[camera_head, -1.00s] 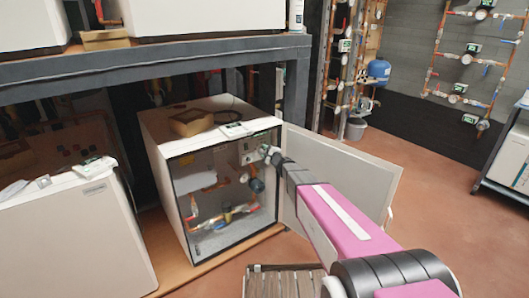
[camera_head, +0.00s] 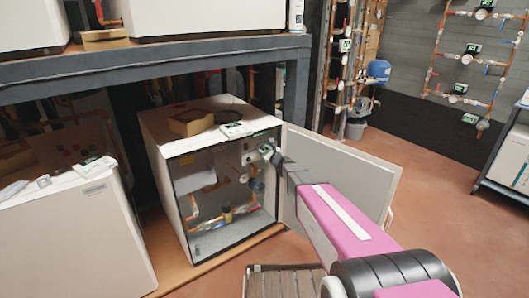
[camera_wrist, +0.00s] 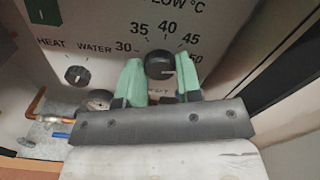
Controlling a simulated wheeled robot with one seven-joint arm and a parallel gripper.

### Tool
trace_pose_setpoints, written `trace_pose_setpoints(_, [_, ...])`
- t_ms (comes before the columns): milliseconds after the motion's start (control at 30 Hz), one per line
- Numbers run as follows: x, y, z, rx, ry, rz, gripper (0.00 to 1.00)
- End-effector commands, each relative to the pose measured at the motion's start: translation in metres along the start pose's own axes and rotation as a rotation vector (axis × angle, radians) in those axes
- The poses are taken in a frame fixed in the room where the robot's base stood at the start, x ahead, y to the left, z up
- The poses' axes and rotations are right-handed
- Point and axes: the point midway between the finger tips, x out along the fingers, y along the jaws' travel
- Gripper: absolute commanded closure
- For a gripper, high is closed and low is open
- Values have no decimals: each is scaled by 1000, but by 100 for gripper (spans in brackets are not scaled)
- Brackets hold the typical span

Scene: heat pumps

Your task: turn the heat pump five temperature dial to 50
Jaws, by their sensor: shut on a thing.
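The temperature dial (camera_wrist: 160,64) is a round black knob on a white panel (camera_wrist: 90,25), with printed numbers 30, 35, 40, 45 and a partly hidden 50 around it. A light mark on the knob shows at its lower right, toward the 50 side. My gripper (camera_wrist: 161,75) has its green fingers on both sides of the knob and is shut on it. In the head view my gripper (camera_head: 266,150) reaches the panel at the upper right inside the open white heat pump cabinet (camera_head: 158,155). The knob is too small to make out there.
A smaller HEAT/WATER knob (camera_wrist: 76,74) is left of the dial. Copper pipes (camera_head: 215,219) run low inside the cabinet. A dark shelf frame (camera_head: 150,68) stands above.

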Motion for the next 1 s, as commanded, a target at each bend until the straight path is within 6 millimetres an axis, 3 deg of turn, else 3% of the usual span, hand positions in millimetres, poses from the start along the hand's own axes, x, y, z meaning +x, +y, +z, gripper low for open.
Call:
trace_pose_setpoints(567, [-1, 0, -1, 32, 2, 0, 91])
trace_pose_setpoints(600, [-1, 0, -1, 32, 2, 0, 58])
trace_pose_setpoints(667, [-1, 0, 0, 32, 2, 0, 42])
trace_pose_setpoints(1000, [-2, 0, 0, 31, 1, 0, 42])
